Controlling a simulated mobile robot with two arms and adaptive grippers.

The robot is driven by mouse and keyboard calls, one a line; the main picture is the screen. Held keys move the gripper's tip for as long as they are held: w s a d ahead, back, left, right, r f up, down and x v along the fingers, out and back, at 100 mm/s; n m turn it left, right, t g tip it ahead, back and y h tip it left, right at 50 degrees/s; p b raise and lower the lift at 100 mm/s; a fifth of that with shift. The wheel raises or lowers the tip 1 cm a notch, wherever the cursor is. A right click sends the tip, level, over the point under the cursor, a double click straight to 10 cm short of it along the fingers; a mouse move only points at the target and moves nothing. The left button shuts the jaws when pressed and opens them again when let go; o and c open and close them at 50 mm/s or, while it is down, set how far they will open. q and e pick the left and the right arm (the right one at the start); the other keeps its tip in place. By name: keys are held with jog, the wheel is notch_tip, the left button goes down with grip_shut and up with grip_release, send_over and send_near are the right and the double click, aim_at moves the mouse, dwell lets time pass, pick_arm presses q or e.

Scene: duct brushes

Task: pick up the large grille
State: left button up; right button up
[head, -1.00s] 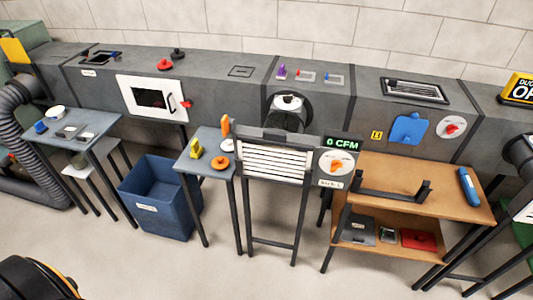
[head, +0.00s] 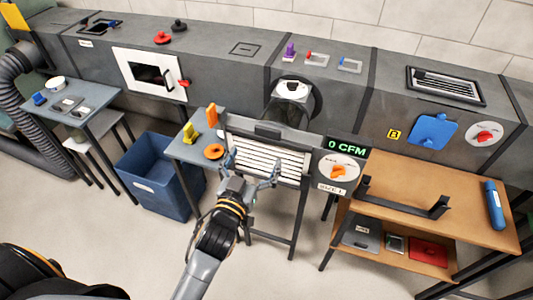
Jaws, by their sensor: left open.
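The large grille (head: 270,160) has white horizontal slats and stands upright, tilted, in a dark frame on a stand at the middle of the head view. My left gripper (head: 252,170) is open in front of it, with its two fingers spread across the lower part of the slats. No object shows between the fingers. I cannot tell whether the fingertips touch the grille. The gripper hides part of the grille's lower edge. My right gripper is not in view.
A small blue table (head: 182,150) with yellow and orange parts stands left of the grille, near a blue bin (head: 160,180). A 0 CFM display (head: 346,148) and dial panel (head: 337,172) are just right. A wooden bench (head: 455,195) with a black rack stands further right.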

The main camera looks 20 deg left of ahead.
aim_at(267, 133)
pick_arm(q)
jog(key=w, duration=0.4)
jog(key=shift+w+d+p, duration=0.1)
jog(key=shift+w+p, duration=0.2)
jog(key=shift+w, duration=0.45)
jog(key=w+p, duration=0.1)
jog(key=w, duration=0.3)
jog(key=shift+w+f+p, duration=0.15)
jog(key=shift+w+p, duration=0.15)
jog(key=shift+w, duration=0.1)
jog(key=shift+s, duration=0.1)
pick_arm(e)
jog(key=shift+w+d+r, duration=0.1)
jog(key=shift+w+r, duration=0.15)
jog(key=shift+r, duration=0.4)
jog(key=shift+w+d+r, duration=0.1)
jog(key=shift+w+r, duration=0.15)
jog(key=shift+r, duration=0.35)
pick_arm(q)
jog(key=shift+c, duration=1.3)
jog(key=c, duration=1.3)
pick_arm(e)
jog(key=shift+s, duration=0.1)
